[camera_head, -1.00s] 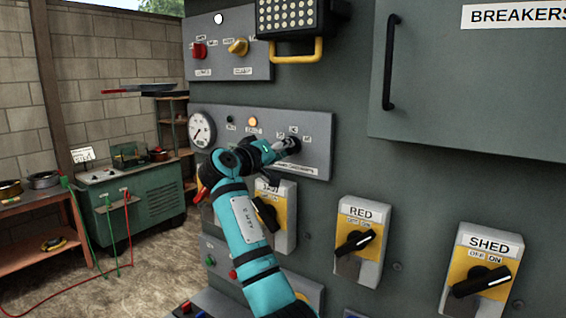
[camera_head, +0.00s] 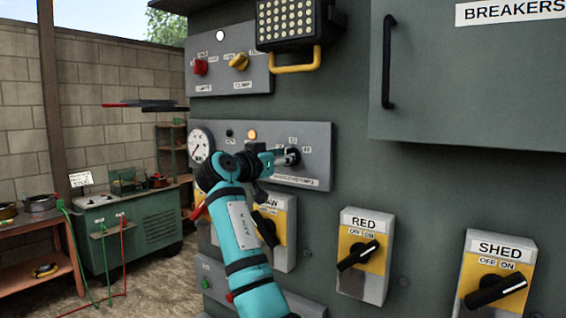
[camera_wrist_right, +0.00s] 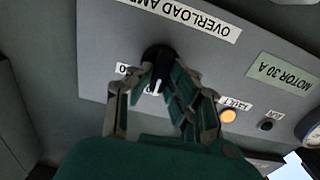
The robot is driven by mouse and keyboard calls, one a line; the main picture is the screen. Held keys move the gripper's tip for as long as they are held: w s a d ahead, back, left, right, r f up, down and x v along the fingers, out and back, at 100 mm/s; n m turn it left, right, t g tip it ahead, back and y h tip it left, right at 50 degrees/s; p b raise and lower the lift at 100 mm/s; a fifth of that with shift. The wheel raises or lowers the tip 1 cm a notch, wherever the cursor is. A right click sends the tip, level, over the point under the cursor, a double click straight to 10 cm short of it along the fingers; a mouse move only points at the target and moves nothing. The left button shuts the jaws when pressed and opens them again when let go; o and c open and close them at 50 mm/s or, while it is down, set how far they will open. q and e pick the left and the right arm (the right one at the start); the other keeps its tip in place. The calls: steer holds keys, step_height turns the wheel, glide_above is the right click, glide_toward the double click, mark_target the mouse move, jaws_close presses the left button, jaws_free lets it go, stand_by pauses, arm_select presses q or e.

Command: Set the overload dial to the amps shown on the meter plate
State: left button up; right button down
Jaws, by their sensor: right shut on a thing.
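The overload dial (camera_head: 293,156) is a black knob on the grey overload panel (camera_head: 318,135). My right gripper (camera_head: 281,157) is at the dial, and in the right wrist view (camera_wrist_right: 157,82) its fingers close around the black knob (camera_wrist_right: 157,54). The knob's white mark points down in that picture, toward a small label that the fingers partly cover. A green plate (camera_wrist_right: 283,73) reads "MOTOR 30 A", upside down in the wrist view. A white strip (camera_wrist_right: 190,15) reads "OVERLOAD AM...", cut off at the edge. My left gripper is not in view.
A round gauge (camera_head: 200,143) and a lit amber lamp (camera_head: 252,134) sit on the same panel. A lamp with a yellow handle (camera_head: 297,68) juts out above. RED (camera_head: 362,252) and SHED (camera_head: 494,283) switches sit below right. A breaker door (camera_head: 470,75) is upper right.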

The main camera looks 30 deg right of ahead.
steer(key=shift+f, duration=0.1)
stand_by(0.4)
steer(key=c, duration=1.3)
jaws_free()
steer(key=shift+a, duration=0.15)
steer(key=v, duration=1.1)
steer(key=shift+s+a, duration=0.2)
steer(key=shift+a, duration=0.15)
